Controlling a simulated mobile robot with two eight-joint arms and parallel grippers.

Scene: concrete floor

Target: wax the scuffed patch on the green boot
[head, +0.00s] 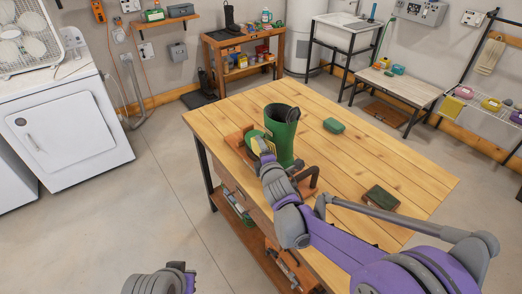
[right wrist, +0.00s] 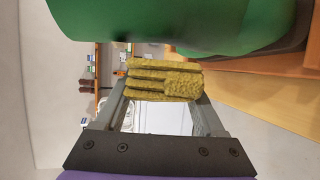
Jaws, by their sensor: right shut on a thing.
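The green boot (head: 284,138) stands upright on the wooden workbench (head: 364,160), its dark opening facing up. My right gripper (head: 262,148) is on the near left side of the boot. It is shut on a yellow-green ridged pad (right wrist: 164,82), held across both fingers in the right wrist view. The boot's green surface (right wrist: 160,22) is close beside the pad there; I cannot tell whether they touch. The scuffed patch cannot be made out. A grey part of my left arm shows at the bottom left, but its fingers are out of view.
A green box (head: 334,126) and a dark green-topped block (head: 380,199) lie on the bench. A brown wooden piece (head: 236,141) is left of the boot, and a dark handle (head: 314,178) is near the front edge. The bench's right part is mostly clear.

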